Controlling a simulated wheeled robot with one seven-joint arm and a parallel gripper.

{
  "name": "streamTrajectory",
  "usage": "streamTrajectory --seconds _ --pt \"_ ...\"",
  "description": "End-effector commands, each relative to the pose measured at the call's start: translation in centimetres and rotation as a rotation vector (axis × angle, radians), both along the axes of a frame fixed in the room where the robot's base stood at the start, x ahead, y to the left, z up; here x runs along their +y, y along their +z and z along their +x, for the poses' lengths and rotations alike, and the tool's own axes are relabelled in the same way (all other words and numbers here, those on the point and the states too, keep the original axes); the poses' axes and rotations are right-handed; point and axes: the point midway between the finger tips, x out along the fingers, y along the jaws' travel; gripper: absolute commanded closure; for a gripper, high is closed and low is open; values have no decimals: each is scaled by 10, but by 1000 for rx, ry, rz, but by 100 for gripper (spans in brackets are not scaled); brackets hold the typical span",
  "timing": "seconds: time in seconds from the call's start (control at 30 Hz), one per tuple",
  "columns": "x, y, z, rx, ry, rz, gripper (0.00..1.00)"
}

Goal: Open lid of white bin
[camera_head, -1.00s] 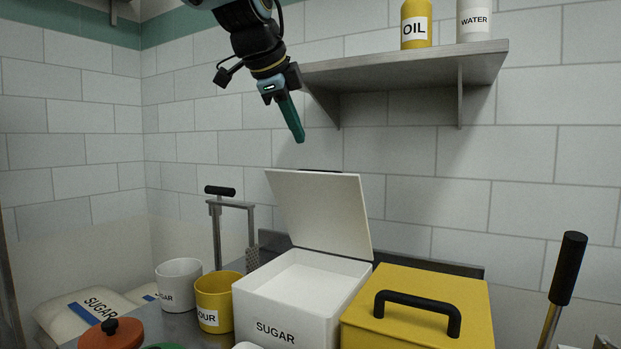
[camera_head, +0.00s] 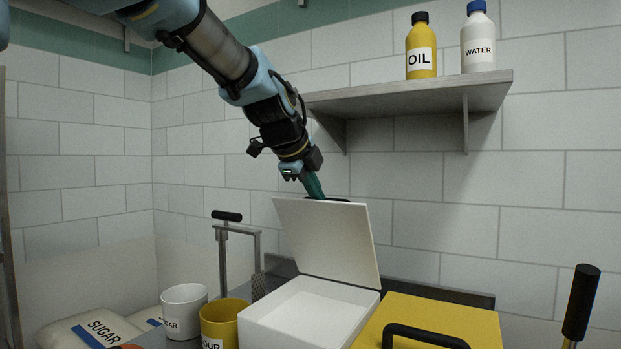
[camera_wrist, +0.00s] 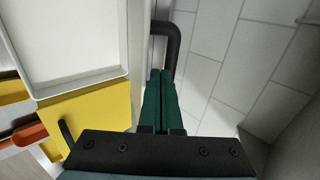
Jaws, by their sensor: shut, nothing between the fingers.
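The white bin (camera_head: 262,327) stands on the counter with its lid (camera_head: 325,237) raised steeply and leaning back toward the tiled wall. Its empty-looking white inside shows. My gripper (camera_head: 318,192) is at the top edge of the lid, with its green fingers pointing down and partly behind that edge. In the wrist view, the green fingers (camera_wrist: 164,85) are together with nothing between them. The lid's black handle (camera_wrist: 172,42) is just beyond the fingertips. Whether the fingers touch the lid or handle I cannot tell.
A yellow bin (camera_head: 455,318) with a black handle stands right of the white bin. A yellow flour cup (camera_head: 219,320) and a white sugar cup (camera_head: 184,310) stand left. A shelf (camera_head: 410,92) with oil and water bottles hangs above right.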

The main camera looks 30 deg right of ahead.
Motion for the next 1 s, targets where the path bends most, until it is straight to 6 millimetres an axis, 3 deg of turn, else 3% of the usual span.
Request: streamTrajectory --seconds 0.53,1.0 --pt "-8 2 5 8 1 18 100" --pt "-66 18 38 51 1 95 100"
